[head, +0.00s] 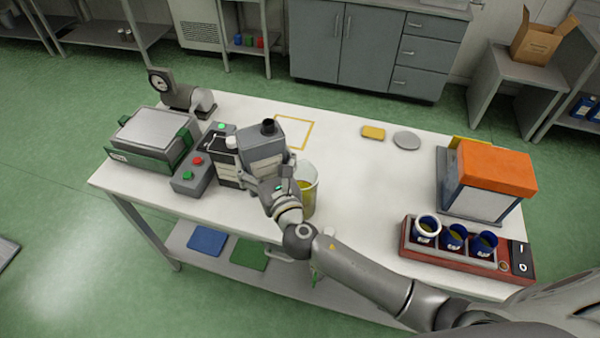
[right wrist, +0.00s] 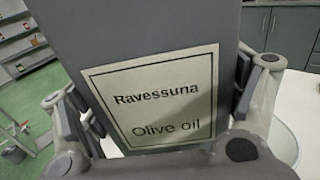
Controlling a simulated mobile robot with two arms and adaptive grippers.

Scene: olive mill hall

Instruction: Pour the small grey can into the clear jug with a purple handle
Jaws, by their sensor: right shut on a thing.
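The small grey can (head: 262,143) has a dark cap on top. In the right wrist view its pale label (right wrist: 160,98) reads "Ravessuna Olive oil" and fills the middle. My right gripper (head: 266,166) is shut on the can, with fingers on both sides of it. The can looks roughly upright, beside the clear jug. The clear jug (head: 311,178) stands on the white table just right of my gripper, partly hidden behind my wrist. Something yellow shows inside it. Its rim also shows at the right wrist view's right edge (right wrist: 286,142). I cannot see a purple handle. My left gripper is not in view.
Left of the can stand a dark container (head: 226,168), a button box (head: 190,182) and a green-sided device (head: 152,138). A red rack (head: 408,238) with blue cups and an orange-topped box (head: 495,165) stand at the right.

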